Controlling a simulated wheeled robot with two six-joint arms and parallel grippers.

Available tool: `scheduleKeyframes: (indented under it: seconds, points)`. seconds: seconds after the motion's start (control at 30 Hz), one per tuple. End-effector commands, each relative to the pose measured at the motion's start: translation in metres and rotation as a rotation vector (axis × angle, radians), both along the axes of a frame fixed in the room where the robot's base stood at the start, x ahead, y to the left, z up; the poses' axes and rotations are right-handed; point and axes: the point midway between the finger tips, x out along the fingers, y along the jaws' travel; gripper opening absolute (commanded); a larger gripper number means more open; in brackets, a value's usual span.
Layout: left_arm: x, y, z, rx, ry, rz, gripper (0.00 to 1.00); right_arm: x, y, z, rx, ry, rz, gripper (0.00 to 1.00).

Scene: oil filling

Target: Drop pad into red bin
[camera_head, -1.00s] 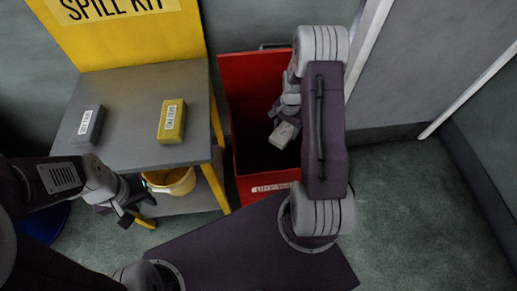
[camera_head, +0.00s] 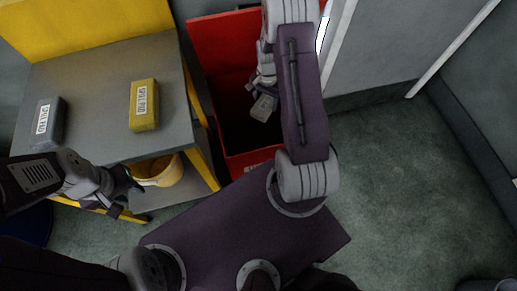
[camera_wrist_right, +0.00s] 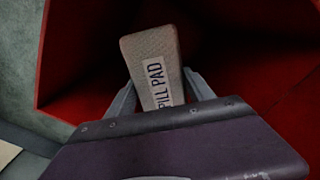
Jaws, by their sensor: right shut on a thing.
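A grey-beige spill pad (camera_wrist_right: 152,62) with a white label is between the fingers of my right gripper (camera_wrist_right: 160,95) in the right wrist view. My right gripper is shut on it. In the head view this pad (camera_head: 264,107) hangs within the outline of the red bin (camera_head: 208,50), near its right side. The red bin is open at the top and its inside is dark. The red walls also show behind the pad in the right wrist view (camera_wrist_right: 85,70). My left gripper (camera_head: 128,193) appears open and empty, in front of the table.
A grey-topped table (camera_head: 95,85) with a yellow back panel stands left of the bin. A yellow spill pad (camera_head: 144,105) and a dark grey one (camera_head: 47,124) lie on it. A yellow bucket (camera_head: 160,172) is under the tabletop. Green floor (camera_head: 410,180) is clear at right.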

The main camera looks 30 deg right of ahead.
Motion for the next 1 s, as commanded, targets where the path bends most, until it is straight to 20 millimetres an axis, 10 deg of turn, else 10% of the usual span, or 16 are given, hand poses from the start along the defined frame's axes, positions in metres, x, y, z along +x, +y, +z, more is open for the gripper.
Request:
scheduleKeyframes:
  seconds: [0.17, 0.2, 0.27, 0.63, 1.0]
  points:
    - [0.0, 0.0, 0.001, 0.0, 0.0, 0.0, 0.36, 0.0, 0.0, 0.001, -0.001, 0.0, 0.0, 0.24]
    - [0.0, 0.0, 0.001, 0.0, 0.0, 0.0, 0.36, 0.0, 0.0, 0.001, 0.0, 0.0, 0.0, 0.7]
    - [0.0, 0.0, 0.001, 0.0, 0.0, 0.0, 0.36, 0.0, 0.0, 0.001, 0.0, 0.0, 0.0, 0.86]
    - [0.0, 0.0, 0.005, 0.0, 0.0, 0.0, 0.36, 0.0, 0.0, 0.008, 0.0, -0.001, 0.0, 0.87]
    - [0.0, 0.0, 0.032, 0.0, 0.0, 0.0, 0.36, 0.001, 0.0, 0.083, -0.001, -0.003, 0.0, 0.87]
